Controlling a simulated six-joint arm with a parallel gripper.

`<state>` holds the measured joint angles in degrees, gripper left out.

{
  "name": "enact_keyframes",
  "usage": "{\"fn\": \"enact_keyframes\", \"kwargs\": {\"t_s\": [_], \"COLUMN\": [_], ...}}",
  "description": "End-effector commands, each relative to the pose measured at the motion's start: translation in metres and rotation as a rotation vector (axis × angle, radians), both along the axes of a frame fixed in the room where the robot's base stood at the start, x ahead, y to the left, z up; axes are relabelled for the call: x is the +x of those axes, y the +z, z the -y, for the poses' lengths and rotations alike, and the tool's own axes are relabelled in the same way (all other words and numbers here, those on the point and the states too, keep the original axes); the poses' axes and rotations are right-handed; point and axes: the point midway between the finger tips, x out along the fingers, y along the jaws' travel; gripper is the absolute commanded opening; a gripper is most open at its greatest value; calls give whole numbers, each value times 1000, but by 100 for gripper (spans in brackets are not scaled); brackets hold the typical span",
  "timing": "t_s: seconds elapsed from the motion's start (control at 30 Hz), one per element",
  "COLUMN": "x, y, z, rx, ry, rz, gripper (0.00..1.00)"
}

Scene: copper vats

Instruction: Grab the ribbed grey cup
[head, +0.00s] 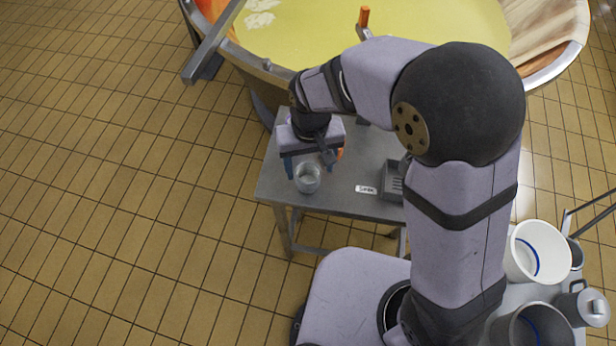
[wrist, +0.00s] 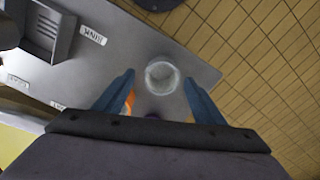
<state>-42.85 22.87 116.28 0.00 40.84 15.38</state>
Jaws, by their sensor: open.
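The grey cup (head: 308,178) stands upright on the small grey table (head: 340,197), near its front left edge. In the wrist view the cup (wrist: 161,77) shows its round rim, just ahead of and between my fingers. Ribs on its wall are too small to tell. My gripper (head: 305,168) is open and points down over the table at the cup. In the wrist view my gripper's two blue fingers (wrist: 160,82) are spread wide, one to each side, with nothing held. An orange thing (wrist: 130,101) shows beside the left finger, mostly hidden.
A dark grey holder (head: 392,180) stands on the table to the right, with a white label (head: 366,189) beside it. A large vat of yellow liquid (head: 370,22) rises behind. White and grey buckets (head: 540,250) stand at the lower right.

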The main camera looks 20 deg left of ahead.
Motion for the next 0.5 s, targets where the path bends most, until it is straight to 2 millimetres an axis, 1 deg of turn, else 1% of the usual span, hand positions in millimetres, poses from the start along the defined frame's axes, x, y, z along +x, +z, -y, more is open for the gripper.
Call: {"fn": "enact_keyframes", "kwargs": {"t_s": [0.17,0.5], "x": [0,1], "y": [-8,-44], "z": [-1,-4], "rx": [-2,-2], "ry": [1,1], "rz": [-2,-2], "gripper": [64,64]}}
